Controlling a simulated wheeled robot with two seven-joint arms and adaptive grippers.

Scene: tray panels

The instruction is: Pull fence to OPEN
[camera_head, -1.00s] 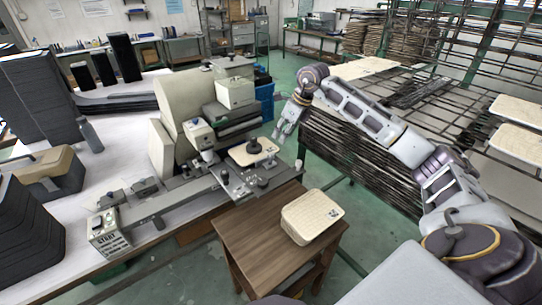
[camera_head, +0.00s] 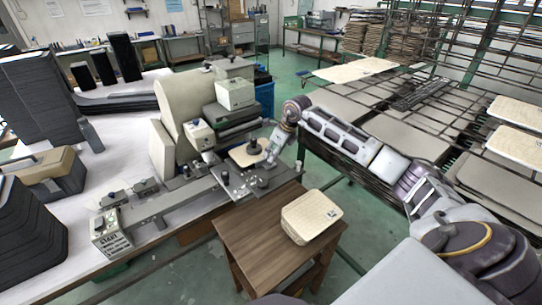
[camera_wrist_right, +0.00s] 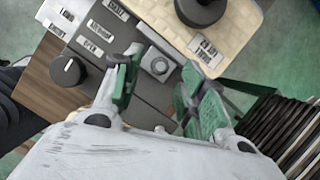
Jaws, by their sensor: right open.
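The machine (camera_head: 182,110) has a dark metal plate (camera_head: 238,186) at its right end. On the plate lies a tan panel (camera_head: 243,157) with a black knob (camera_head: 253,147) on top. In the wrist view the tan panel (camera_wrist_right: 222,32) and its black knob (camera_wrist_right: 200,10) are at the top. A grey plate edge there carries small labels, one reading OPEN (camera_wrist_right: 90,47), and a black knob (camera_wrist_right: 68,70). My right gripper (camera_head: 268,155) is at the panel's right side. In the wrist view its green fingers (camera_wrist_right: 165,92) are apart, near a square fitting with a round centre (camera_wrist_right: 157,66); contact is unclear. I cannot tell which part is the fence.
A small wooden table (camera_head: 262,238) with a tan stack (camera_head: 312,216) stands in front of the plate. A rack of panels (camera_head: 400,140) is under and behind my right arm. A START box (camera_head: 110,236) is at the rail's left end. Black stacks stand at left.

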